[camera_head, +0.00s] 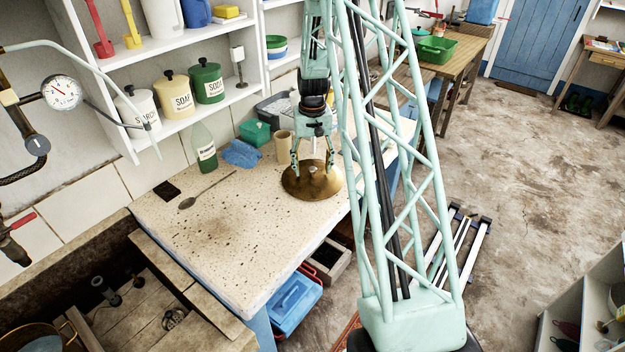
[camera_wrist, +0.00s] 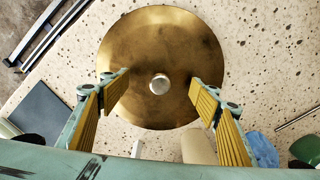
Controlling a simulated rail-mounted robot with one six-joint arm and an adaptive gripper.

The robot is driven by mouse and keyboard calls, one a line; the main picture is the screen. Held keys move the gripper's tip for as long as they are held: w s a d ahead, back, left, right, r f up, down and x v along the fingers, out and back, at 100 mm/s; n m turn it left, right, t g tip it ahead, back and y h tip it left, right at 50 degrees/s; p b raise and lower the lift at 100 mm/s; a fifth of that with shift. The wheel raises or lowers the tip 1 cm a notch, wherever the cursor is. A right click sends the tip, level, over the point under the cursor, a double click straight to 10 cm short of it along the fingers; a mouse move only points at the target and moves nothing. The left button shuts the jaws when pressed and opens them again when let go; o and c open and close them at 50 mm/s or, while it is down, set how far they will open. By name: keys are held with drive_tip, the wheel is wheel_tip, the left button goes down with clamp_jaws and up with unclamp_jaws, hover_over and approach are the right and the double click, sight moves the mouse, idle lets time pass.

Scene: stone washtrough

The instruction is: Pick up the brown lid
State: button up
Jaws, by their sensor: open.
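The brown lid (camera_head: 306,184) is a round, brassy disc lying flat on the speckled stone counter (camera_head: 225,225), near its right edge. In the wrist view the lid (camera_wrist: 160,50) fills the upper middle, with a pale round knob (camera_wrist: 159,84) at its centre. My gripper (camera_head: 313,172) points down over the lid. I cannot tell the exact height of the fingertips above the lid.
A beige cylinder (camera_head: 283,147) stands close behind the lid. A blue cloth (camera_head: 241,154), a green bottle (camera_head: 204,147), a dark square (camera_head: 167,190) and a spoon (camera_head: 205,190) are farther left. The counter's front middle is clear. Shelves (camera_head: 190,115) rise behind.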

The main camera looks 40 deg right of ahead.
drive_tip(key=shift+f, duration=0.55)
drive_tip(key=shift+c, duration=0.3)
drive_tip(key=c, duration=1.8)
drive_tip(key=shift+o, duration=0.2)
drive_tip(key=shift+r, duration=0.1)
drive_tip(key=shift+r+p, duration=0.3)
drive_tip(key=shift+r, duration=1.25)
drive_tip(key=shift+s+a+r, duration=0.1)
drive_tip(key=shift+a+r, duration=0.05)
drive_tip(key=shift+r, duration=0.05)
drive_tip(key=s+a+r, duration=0.1)
drive_tip(key=s+a, duration=0.9)
drive_tip(key=s, duration=0.2)
drive_tip(key=shift+r+p, duration=0.2)
drive_tip(key=shift+p, duration=0.1)
